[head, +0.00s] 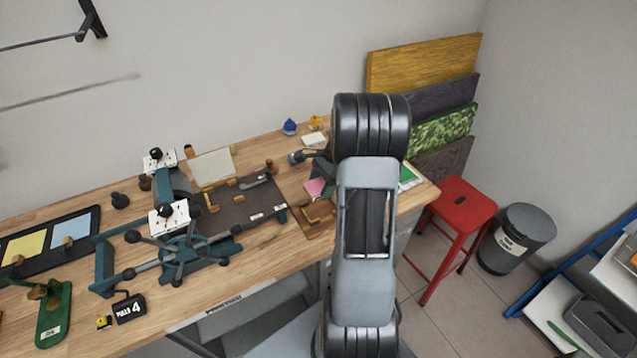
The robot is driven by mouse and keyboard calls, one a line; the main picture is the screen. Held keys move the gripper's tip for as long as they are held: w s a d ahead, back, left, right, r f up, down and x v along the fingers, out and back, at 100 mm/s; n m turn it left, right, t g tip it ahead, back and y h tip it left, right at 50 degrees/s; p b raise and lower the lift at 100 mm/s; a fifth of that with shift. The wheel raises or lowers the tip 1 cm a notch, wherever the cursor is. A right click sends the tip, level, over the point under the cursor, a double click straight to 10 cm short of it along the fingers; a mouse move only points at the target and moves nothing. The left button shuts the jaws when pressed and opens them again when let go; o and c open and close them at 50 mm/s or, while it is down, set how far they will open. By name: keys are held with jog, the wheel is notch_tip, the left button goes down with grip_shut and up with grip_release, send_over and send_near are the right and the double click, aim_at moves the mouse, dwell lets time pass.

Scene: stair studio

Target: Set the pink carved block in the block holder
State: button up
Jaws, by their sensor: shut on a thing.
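The pink carved block (315,187) shows just left of my arm, tilted in the picture, near the right end of the workbench. A dark green piece lies right behind it, and I cannot tell what it belongs to. A brown wooden piece (318,211), which may be the block holder, stands just in front of the block. I cannot tell whether the two touch. My arm covers the bench to their right. My gripper is hidden behind the arm, so its hold on anything does not show.
A teal press (185,225) with spoked handles fills the middle of the wooden workbench (75,208). A dark mat (235,208) with tools lies right of it. Blue (290,127) and yellow (315,122) containers stand at the back. A red stool (462,205) and a bin (517,238) stand on the right.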

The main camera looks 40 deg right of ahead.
jog(key=b, duration=0.6)
send_over(318, 212)
jog(key=d, duration=0.1)
jog(key=shift+d+f, duration=0.2)
jog(key=shift+f, duration=3.45)
jog(key=shift+p, duration=0.3)
jog(key=shift+f+b, duration=0.75)
jog(key=shift+f, duration=0.5)
jog(key=o, duration=1)
jog(key=shift+r, duration=0.1)
jog(key=shift+r+p, duration=3.25)
jog(key=shift+r, duration=0.7)
